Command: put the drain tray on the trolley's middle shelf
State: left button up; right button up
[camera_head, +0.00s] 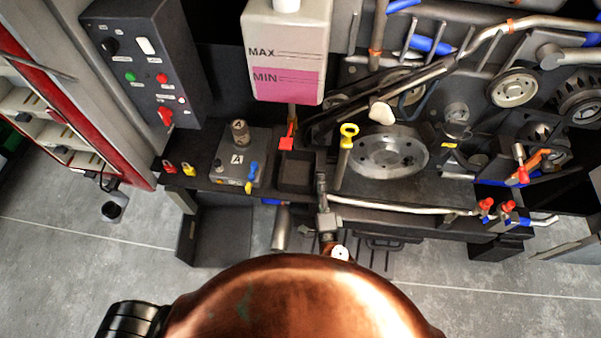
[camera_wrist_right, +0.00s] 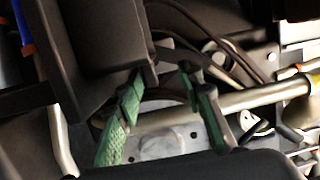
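A small dark open-topped tray (camera_head: 297,172), possibly the drain tray, sits on the bench in the middle of the head view. My right gripper (camera_head: 322,184) is just right of it, seen from above. In the right wrist view the gripper's green-padded fingers (camera_wrist_right: 165,78) are apart with nothing clearly held between them. A dark box-shaped body (camera_wrist_right: 100,40), apparently the tray, lies beside one finger; I cannot tell whether they touch. A red and white shelved unit (camera_head: 70,145) at the left may be the trolley; its middle shelf is not clear. My left gripper is not in view.
A yellow-topped dipstick tube (camera_head: 345,160) and a round metal plate (camera_head: 388,152) stand close right of my gripper. A pink-filled tank (camera_head: 287,55) is behind. Grey floor (camera_head: 130,245) is open at lower left.

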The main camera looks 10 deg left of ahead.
aim_at(322, 168)
jog(key=shift+w+d+f+m+h, duration=0.1)
jog(key=shift+f+m+h, duration=0.2)
jog(key=shift+f+h, duration=0.15)
jog(key=shift+w+f, duration=0.15)
jog(key=shift+w, duration=0.1)
jog(key=w, duration=0.2)
jog(key=w+b, duration=0.1)
jog(key=w, duration=0.4)
jog(key=shift+w+a+f+b, duration=0.1)
jog(key=shift+a+f+b, duration=0.15)
jog(key=shift+a+b, duration=0.1)
jog(key=shift+c, duration=0.5)
grip_shut()
